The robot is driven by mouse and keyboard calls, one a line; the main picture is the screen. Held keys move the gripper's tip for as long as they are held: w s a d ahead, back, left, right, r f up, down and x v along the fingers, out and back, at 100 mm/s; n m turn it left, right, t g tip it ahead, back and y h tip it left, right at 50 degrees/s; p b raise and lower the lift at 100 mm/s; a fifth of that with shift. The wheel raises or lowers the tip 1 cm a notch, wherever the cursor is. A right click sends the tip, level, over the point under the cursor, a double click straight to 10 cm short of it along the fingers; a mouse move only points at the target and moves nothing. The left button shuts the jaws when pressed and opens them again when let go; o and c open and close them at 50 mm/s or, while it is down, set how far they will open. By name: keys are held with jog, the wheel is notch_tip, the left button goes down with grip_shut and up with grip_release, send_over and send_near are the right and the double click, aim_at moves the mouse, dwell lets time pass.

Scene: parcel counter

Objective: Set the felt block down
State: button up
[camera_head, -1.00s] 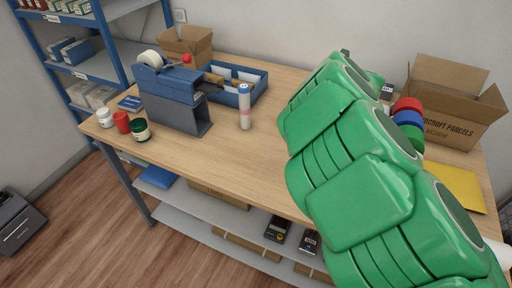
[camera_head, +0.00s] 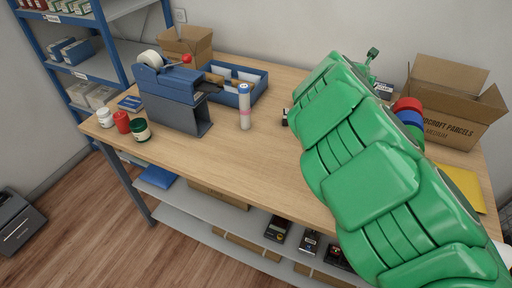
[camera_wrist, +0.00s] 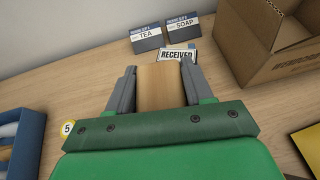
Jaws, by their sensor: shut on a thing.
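My gripper (camera_wrist: 158,88) shows in the wrist view, with a grey finger on each side of a tan, wood-coloured block. I take this for the felt block (camera_wrist: 160,86); only its plain tan face shows, and no felt is visible. It fills the gap between the fingers. The counter (camera_wrist: 70,92) lies beyond it; I cannot tell whether the block touches the counter. In the head view my green arm hides the fingers and the block.
An open carton (camera_wrist: 268,45) stands right. A small dark item (camera_head: 285,117) is beside my arm. The counter's middle (camera_head: 245,160) is clear.

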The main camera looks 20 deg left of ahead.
jog(key=s+a+f+m+h, duration=0.1)
jog(key=s+a+f, duration=0.25)
jog(key=a, duration=0.45)
jog(key=m+h, duration=0.2)
jog(key=h, duration=0.1)
send_over(258, 146)
notch_tip(258, 146, down, 6)
jog(key=shift+y, duration=0.3)
jog(key=shift+f, duration=3.7)
jog(key=shift+f, duration=0.1)
jog(key=o, duration=1)
jog(key=shift+o, duration=0.2)
